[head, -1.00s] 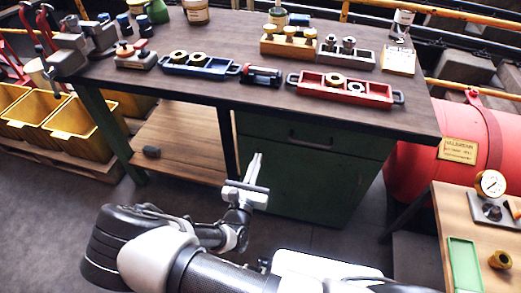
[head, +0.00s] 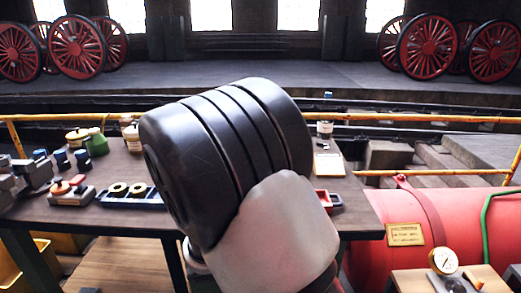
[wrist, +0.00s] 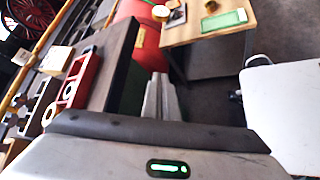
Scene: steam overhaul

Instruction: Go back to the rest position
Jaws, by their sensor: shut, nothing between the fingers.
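My gripper (wrist: 160,98) shows in the wrist view with its two fingers together and nothing between them. It points away over the floor, beside the dark edge of the workbench. In the head view my raised arm fills the middle and hides the gripper. The workbench (head: 95,220) stands behind my arm in the head view. The gripper appears apart from the bench and everything on it.
A red tray (wrist: 75,85) with rings lies on the bench. A red tank (head: 450,225) stands right of the bench. A side table (wrist: 205,27) holds a green tray (wrist: 224,20). Yellow rails (head: 430,118) run behind.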

